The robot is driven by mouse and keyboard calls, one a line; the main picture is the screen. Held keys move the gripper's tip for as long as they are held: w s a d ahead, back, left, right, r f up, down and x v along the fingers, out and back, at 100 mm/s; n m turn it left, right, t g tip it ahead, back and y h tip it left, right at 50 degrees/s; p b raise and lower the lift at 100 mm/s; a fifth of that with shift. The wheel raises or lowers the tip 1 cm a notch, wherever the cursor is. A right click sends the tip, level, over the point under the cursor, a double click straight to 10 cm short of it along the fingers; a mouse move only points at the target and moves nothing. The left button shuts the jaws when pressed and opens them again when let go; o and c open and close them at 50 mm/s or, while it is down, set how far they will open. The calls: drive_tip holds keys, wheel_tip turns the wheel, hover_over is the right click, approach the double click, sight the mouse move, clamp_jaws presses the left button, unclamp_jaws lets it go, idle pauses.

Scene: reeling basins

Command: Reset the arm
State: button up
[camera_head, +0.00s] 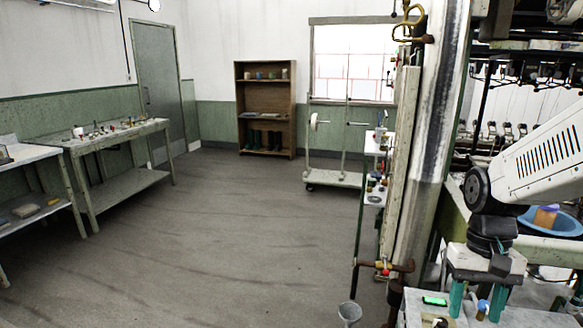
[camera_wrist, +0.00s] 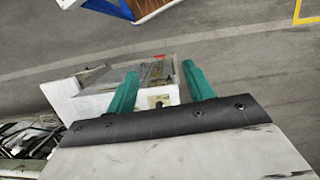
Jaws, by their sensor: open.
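My gripper (camera_head: 477,308) hangs at the lower right of the head view, below my white arm, with its teal fingers pointing down. It also shows in the wrist view (camera_wrist: 161,72), where the two fingers stand apart and I see nothing held between them. Beyond the fingers in the wrist view is a pale box-like unit (camera_wrist: 92,101) with a grey top and a small red spot. Whether the fingertips touch anything below is hard to tell.
A pale cabinet top with a green display (camera_head: 434,300) is close to my gripper. A blue basin (camera_head: 567,225) sits behind my arm, and a stained column (camera_head: 418,150) stands to the left. A bench (camera_head: 100,140) is far left; the middle floor is clear.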

drive_tip(key=s+a+r+n+t, duration=0.1)
drive_tip(key=s+a+r+t, duration=0.1)
drive_tip(key=s+r, duration=0.2)
drive_tip(key=s+a+r+n+t, duration=0.1)
drive_tip(key=s+a+r+t, duration=0.1)
drive_tip(key=s, duration=0.6)
wheel_tip(320, 180, up, 3)
drive_tip(key=shift+s+a+f+n, duration=0.15)
drive_tip(key=shift+s+a+n, duration=0.2)
drive_tip(key=shift+a, duration=0.5)
